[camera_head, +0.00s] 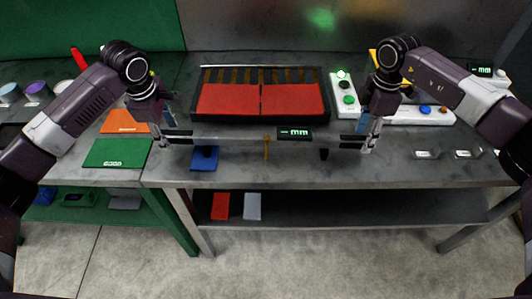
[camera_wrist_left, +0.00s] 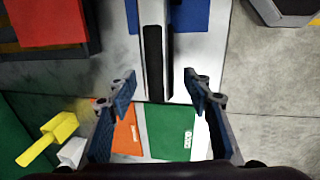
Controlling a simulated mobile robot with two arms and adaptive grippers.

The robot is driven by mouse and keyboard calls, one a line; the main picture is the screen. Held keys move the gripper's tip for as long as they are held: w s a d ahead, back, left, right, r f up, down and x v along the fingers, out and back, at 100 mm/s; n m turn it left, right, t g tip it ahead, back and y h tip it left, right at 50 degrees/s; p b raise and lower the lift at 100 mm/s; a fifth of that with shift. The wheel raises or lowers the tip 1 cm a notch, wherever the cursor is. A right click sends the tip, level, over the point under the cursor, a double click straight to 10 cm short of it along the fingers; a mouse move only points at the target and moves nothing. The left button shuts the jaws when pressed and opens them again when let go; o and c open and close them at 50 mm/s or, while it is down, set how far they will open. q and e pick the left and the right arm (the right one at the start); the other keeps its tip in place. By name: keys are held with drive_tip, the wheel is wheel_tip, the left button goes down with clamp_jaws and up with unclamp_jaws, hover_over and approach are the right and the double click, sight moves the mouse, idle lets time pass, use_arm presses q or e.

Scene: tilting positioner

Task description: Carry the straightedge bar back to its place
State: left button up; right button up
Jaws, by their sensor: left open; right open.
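The straightedge bar (camera_head: 230,139) is a long, thin silver bar with dark grip pads near both ends. It runs level across the front half of the bench, between my two grippers. My left gripper (camera_head: 165,140) is at its left end and my right gripper (camera_head: 367,142) at its right end. In the left wrist view the bar (camera_wrist_left: 152,12) and its dark pad (camera_wrist_left: 153,62) reach in from the top, between the fingers of my open left gripper (camera_wrist_left: 160,86), with gaps on both sides. My right gripper is open too. I cannot tell exactly what the bar rests on.
A blue block (camera_head: 204,160) and a small black piece (camera_head: 323,154) are near the bar, with a yellow pointer (camera_head: 266,148) at its middle. Behind stands a tray with red panels (camera_head: 228,99).

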drive_tip(key=shift+r, duration=0.25)
use_arm(q)
wheel_tip(320, 180, up, 9)
drive_tip(key=s, duration=0.2)
drive_tip(key=shift+f, duration=0.2)
use_arm(e)
wheel_tip(320, 180, up, 12)
drive_tip(key=shift+f, duration=0.2)
